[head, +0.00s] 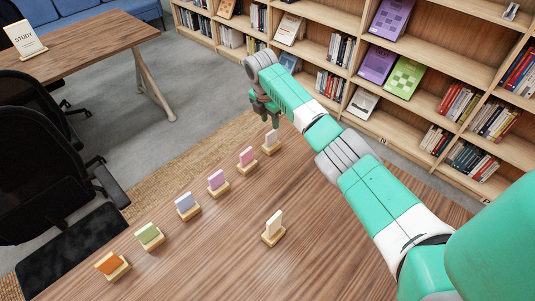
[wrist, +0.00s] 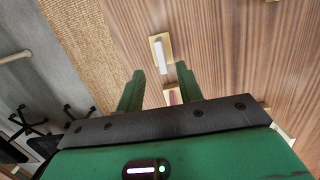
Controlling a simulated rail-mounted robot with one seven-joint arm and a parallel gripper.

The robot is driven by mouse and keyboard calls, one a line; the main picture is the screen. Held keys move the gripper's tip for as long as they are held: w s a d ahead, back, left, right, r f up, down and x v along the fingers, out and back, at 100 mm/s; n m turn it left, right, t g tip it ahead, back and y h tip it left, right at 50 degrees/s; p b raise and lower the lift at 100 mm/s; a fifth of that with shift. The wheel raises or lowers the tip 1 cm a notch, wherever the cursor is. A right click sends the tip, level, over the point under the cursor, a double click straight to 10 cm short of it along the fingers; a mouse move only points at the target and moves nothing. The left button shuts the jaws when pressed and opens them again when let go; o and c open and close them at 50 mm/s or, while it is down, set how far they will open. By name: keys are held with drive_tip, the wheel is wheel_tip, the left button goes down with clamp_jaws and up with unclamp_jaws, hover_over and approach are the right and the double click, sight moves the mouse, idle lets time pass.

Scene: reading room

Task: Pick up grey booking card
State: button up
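The grey booking card (head: 271,136) looks pale grey-white and stands upright in a small wooden holder (head: 268,150) at the far end of a row of cards on the table. In the wrist view the card (wrist: 161,54) shows from above, between and slightly beyond the fingertips. My gripper (head: 267,118) is just above and beside the card in the head view. Its two green fingers are apart and empty in the wrist view (wrist: 160,70). I cannot tell the exact height gap to the card.
The table (head: 330,240) also bears pink (head: 246,156), mauve (head: 217,180), blue (head: 186,203), green (head: 149,233) and orange (head: 110,264) cards in holders. A cream card (head: 275,222) stands apart, nearer me. Bookshelves (head: 410,115) and a black chair (head: 45,160) are beyond the table.

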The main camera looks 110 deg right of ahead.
sight(271, 132)
drive_tip(key=shift+s+d+f+b, duration=0.1)
drive_tip(key=shift+f+b, duration=0.6)
drive_tip(key=shift+f, duration=0.9)
drive_tip(key=f, duration=0.1)
drive_tip(key=f+b, duration=0.1)
drive_tip(key=f, duration=0.1)
drive_tip(key=f+b, duration=0.1)
drive_tip(key=shift+s+f, duration=0.3)
drive_tip(key=shift+s, duration=0.05)
drive_tip(key=shift+r, duration=0.1)
drive_tip(key=shift+c, duration=0.5)
clamp_jaws()
